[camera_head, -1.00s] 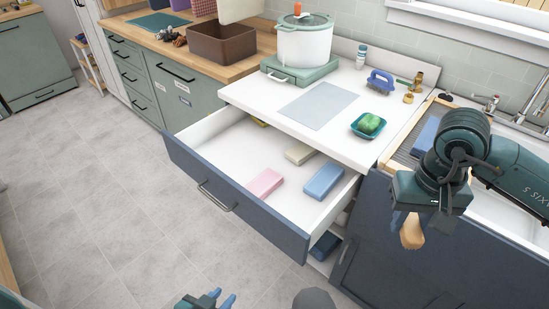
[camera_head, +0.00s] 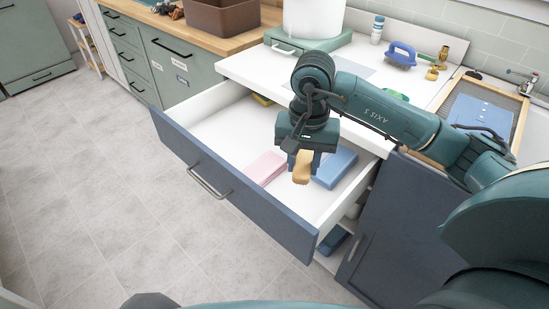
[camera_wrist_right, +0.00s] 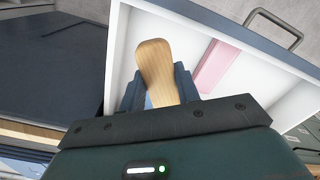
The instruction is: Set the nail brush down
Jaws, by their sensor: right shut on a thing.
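My right gripper (camera_head: 303,162) is shut on the tan wooden nail brush (camera_head: 302,174), which hangs down from the fingers over the open drawer (camera_head: 232,188). In the right wrist view the brush (camera_wrist_right: 155,62) sticks out between the two blue fingers, with the white drawer floor behind it. Its bristles do not show clearly. The brush appears above the drawer floor; the exact gap is hard to tell. My left gripper is not in view.
In the drawer lie a pink block (camera_head: 265,168) and a blue block (camera_head: 336,168), close to the brush. A yellow item (camera_head: 262,100) is at the back. The drawer's left part is clear.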

